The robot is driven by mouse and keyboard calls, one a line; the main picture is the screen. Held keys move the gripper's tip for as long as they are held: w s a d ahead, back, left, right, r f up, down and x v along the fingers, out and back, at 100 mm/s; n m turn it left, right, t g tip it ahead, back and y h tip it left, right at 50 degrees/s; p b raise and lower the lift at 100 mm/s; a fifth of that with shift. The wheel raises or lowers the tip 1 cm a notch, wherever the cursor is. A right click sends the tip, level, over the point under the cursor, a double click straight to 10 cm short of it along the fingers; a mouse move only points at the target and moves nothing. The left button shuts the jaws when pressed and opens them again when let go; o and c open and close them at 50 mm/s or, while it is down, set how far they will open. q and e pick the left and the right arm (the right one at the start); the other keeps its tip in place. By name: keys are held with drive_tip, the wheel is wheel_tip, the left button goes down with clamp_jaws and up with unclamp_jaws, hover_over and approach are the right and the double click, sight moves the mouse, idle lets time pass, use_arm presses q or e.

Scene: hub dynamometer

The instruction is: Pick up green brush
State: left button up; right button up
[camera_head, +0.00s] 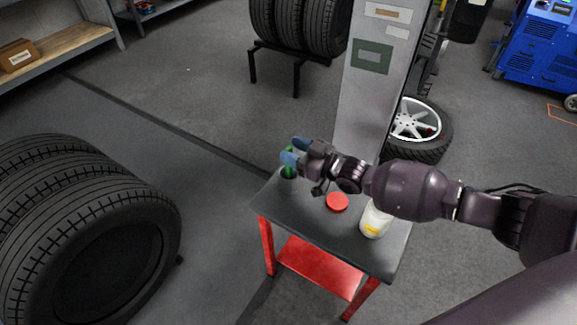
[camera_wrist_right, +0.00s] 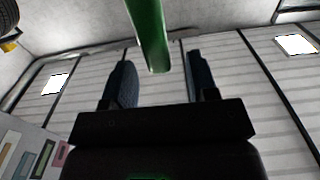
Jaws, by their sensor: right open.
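The green brush (camera_head: 289,171) stands upright in a small dark cup (camera_head: 288,184) at the far left corner of the small table. My right gripper (camera_head: 292,155) is at the brush, its blue fingertips hiding part of it. In the right wrist view the green handle (camera_wrist_right: 150,35) comes in from the top, between and beyond the two open fingers (camera_wrist_right: 160,82). I cannot tell whether either finger touches it. My left gripper is in neither view.
The dark-topped table with a red frame (camera_head: 315,268) also holds a red disc (camera_head: 337,202) and a white jar with a yellow label (camera_head: 374,220). A grey column (camera_head: 362,95) stands just behind it. Large tyres (camera_head: 85,240) stand at left.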

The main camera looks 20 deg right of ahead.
drive_tip(key=x, duration=0.2)
drive_tip(key=shift+w+a+f, duration=0.2)
drive_tip(key=shift+w+a+r, duration=0.1)
drive_tip(key=shift+w+a, duration=0.15)
drive_tip(key=shift+w, duration=0.1)
clamp_jaws()
drive_tip(key=shift+r, duration=0.15)
